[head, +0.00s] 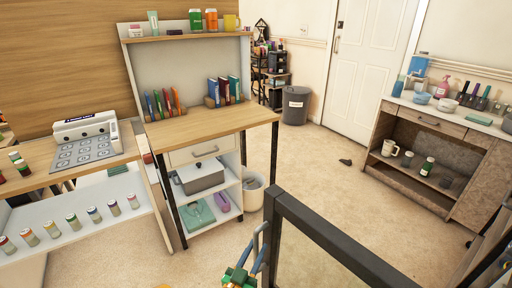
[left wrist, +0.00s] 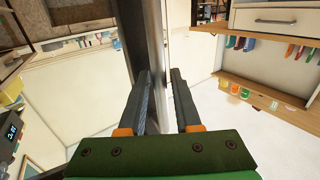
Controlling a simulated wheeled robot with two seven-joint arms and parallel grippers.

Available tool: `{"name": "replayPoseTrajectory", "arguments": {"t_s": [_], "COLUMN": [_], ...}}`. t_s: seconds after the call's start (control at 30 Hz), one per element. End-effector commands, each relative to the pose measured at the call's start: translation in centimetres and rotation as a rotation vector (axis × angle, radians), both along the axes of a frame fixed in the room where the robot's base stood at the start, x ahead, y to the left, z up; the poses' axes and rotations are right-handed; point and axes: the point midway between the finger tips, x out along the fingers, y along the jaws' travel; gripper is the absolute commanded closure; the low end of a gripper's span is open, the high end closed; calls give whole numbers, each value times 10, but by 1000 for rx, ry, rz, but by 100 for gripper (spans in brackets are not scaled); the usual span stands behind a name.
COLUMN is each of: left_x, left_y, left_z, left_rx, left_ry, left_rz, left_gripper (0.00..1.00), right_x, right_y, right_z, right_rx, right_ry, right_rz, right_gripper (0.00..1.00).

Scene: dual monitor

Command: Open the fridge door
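The fridge door (head: 325,238) shows in the head view as a dark frame around a glass pane, at the bottom right of centre. It stands out into the room, with its free corner near the middle. In the left wrist view, the door's edge (left wrist: 157,55) runs down between the two fingers of my left gripper (left wrist: 160,80). The fingers are apart, one on each side of that edge; whether they touch it I cannot tell. In the head view my left gripper (head: 258,238) is beside the door frame's left side. The right gripper is not in view.
A wooden desk (head: 210,125) with shelves below stands left of the door. A white bin (head: 252,192) is beside it. A low cabinet (head: 430,160) stands along the right wall. The carpet (head: 320,160) between them is mostly clear.

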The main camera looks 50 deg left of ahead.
Motion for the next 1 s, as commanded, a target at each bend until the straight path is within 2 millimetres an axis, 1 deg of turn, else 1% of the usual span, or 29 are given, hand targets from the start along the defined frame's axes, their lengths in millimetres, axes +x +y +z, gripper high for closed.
{"name": "replayPoseTrajectory", "arguments": {"t_s": [0.2, 0.33, 0.47, 0.77, 0.83, 0.87, 0.93, 0.97, 1.0], "left_x": [-40, -57, -62, -61, -60, -58, -54, -53, -59], "left_y": [-20, -28, -31, -30, -33, -37, -59, -74, -99], "left_z": [-1, -1, 0, 0, -3, -7, -31, -47, -71], "left_rx": [-3, -1, -2, 0, -10, -25, -93, -130, -182], "left_ry": [6, 3, 1, 1, 15, 39, 164, 248, 382], "left_rz": [0, 1, 1, 0, -7, -19, -78, -119, -184], "left_gripper": [68, 68, 68, 68, 68, 68, 68, 68, 68], "right_x": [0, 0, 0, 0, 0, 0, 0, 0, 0], "right_y": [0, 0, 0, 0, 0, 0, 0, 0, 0], "right_z": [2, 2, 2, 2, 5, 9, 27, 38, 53], "right_rx": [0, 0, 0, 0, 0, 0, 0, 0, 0], "right_ry": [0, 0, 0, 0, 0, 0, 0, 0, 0], "right_rz": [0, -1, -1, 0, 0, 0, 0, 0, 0], "right_gripper": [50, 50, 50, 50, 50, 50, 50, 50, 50]}}
